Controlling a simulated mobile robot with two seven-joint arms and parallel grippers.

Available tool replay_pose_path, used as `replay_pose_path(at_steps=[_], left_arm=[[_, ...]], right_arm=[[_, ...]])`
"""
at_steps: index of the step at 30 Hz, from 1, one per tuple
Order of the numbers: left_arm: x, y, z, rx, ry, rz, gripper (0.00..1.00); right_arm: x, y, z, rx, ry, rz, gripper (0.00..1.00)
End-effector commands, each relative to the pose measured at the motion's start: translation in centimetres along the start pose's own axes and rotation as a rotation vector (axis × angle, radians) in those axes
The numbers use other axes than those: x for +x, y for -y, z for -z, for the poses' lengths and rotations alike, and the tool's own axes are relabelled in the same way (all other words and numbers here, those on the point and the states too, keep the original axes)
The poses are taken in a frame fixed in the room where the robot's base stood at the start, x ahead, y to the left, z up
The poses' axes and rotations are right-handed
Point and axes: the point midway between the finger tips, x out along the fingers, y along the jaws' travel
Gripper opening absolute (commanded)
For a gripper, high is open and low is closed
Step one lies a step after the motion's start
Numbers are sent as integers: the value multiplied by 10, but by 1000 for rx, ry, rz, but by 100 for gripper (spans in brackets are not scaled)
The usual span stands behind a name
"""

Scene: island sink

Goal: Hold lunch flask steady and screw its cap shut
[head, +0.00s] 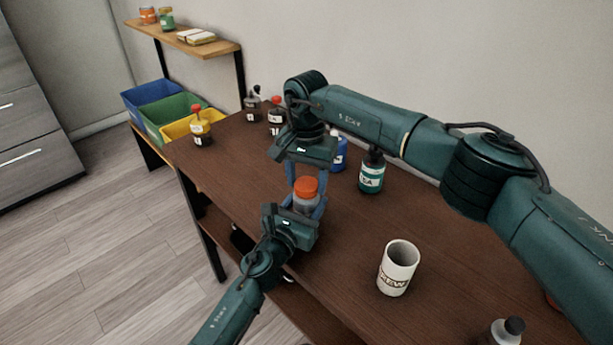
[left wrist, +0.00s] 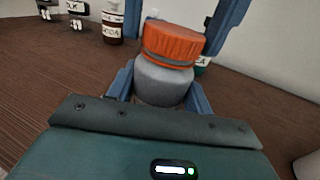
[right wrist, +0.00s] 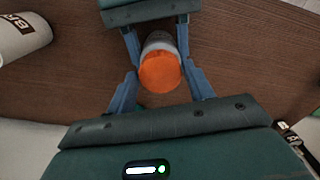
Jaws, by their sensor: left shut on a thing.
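The lunch flask (head: 305,204) has a grey body and an orange cap (head: 306,187) on top. My left gripper (left wrist: 162,88) is shut around the flask body and holds it upright near the table's front edge. In the left wrist view the cap (left wrist: 172,42) sits on the flask, with a thin grey band showing under its rim. My right gripper (head: 306,172) points down from above. Its open fingers stand on either side of the cap, with gaps visible in the right wrist view (right wrist: 163,82). The flask's base is hidden by my left gripper.
A white mug (head: 397,270) stands right of the flask. A green bottle (head: 371,172) and a blue container (head: 339,153) stand behind. Several bottles, one red-topped (head: 201,127), are at the left end. A dark-capped bottle (head: 508,330) is at front right.

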Motion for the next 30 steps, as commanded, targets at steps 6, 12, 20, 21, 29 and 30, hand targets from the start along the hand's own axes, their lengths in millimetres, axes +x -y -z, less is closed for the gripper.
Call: replay_pose_path(at_steps=[6, 12, 20, 21, 29, 30], left_arm=[[0, 0, 0, 0, -1, -1, 0], [0, 0, 0, 0, -1, -1, 0], [0, 0, 0, 0, -1, -1, 0], [0, 0, 0, 0, -1, -1, 0], [0, 0, 0, -1, -1, -1, 0], [0, 0, 0, -1, -1, -1, 0]], right_arm=[[0, 0, 0, 0, 0, 0, 34], [0, 0, 0, 0, 0, 0, 18], [0, 0, 0, 197, -1, -1, 17], [0, 0, 0, 278, -2, -1, 17], [0, 0, 0, 851, -2, 0, 17], [0, 0, 0, 939, -1, 0, 17]])
